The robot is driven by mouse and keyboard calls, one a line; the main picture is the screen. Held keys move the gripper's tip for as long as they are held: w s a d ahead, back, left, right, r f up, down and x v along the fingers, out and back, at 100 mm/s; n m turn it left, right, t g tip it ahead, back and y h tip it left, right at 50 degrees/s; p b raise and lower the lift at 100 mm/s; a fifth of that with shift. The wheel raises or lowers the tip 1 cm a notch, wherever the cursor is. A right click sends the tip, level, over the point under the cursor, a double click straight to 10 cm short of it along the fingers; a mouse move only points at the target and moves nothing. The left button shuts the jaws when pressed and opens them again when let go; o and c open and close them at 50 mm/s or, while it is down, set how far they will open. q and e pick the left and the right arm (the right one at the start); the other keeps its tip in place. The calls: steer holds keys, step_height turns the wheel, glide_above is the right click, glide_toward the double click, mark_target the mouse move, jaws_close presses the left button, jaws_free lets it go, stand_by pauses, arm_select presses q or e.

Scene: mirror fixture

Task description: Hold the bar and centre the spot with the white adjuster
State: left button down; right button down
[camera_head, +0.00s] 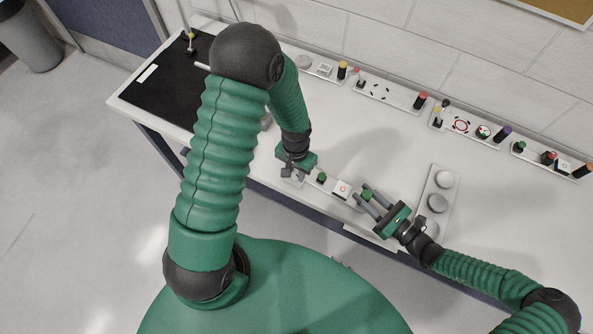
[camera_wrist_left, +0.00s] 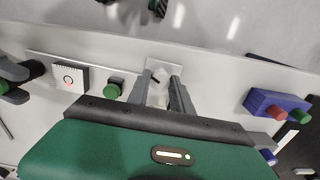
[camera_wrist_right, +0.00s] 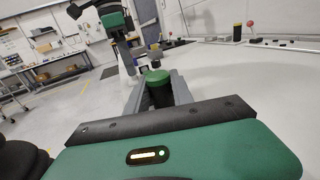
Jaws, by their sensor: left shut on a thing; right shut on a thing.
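A narrow light strip near the table's front edge carries a white box with a ringed target (camera_head: 342,189) and a green knob (camera_head: 322,177). In the left wrist view the target box (camera_wrist_left: 70,78) shows a small red spot inside its ring, and the green knob (camera_wrist_left: 113,88) stands beside it. My left gripper (camera_head: 290,172) is shut at the strip's left end, over a white square plate (camera_wrist_left: 172,70); the piece between its fingers is mostly hidden. My right gripper (camera_head: 366,198) is shut on a dark post with a green top (camera_wrist_right: 157,76), at the strip's right end.
A light panel with round grey knobs (camera_head: 438,203) stands right of my right gripper. Several control panels (camera_head: 390,93) line the back of the table. A black mat (camera_head: 170,85) lies at the far left. A blue block with a red knob (camera_wrist_left: 277,105) is beside my left gripper. The middle tabletop is clear.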

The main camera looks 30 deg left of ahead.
mark_target(296, 174)
arm_select(q)
steer(key=shift+m, duration=0.3)
stand_by(0.4)
steer(key=c, duration=1.1)
jaws_free()
steer(key=shift+r, duration=0.15)
step_height(296, 174, up, 12)
steer(key=shift+f, duration=0.15)
